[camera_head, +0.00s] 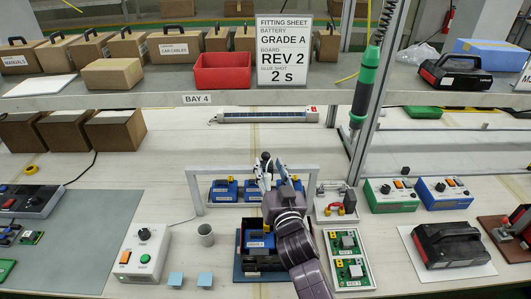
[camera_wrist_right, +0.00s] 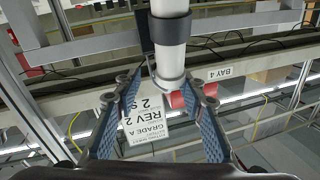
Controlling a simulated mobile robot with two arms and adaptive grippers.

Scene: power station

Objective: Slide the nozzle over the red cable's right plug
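My right gripper (camera_head: 273,172) is above the middle of the bench at the white frame, pointing away from me. In the right wrist view its two blue-padded fingers (camera_wrist_right: 162,85) stand on either side of a white cylinder with a dark band, which looks like the nozzle (camera_wrist_right: 172,58). I cannot tell whether the fingers press on it. The red cable (camera_head: 341,210) sits in a small white fixture (camera_head: 323,215), right of the gripper; its right plug is too small to make out, and the nozzle is apart from this fixture. My left gripper is not in view.
A white frame (camera_head: 192,190) spans several blue units behind my arm. A blue unit in a dark tray (camera_head: 246,277) and green boards (camera_head: 352,272) flank my arm. A green tool (camera_head: 365,85) hangs at the right post. The shelf (camera_head: 150,100) crosses behind.

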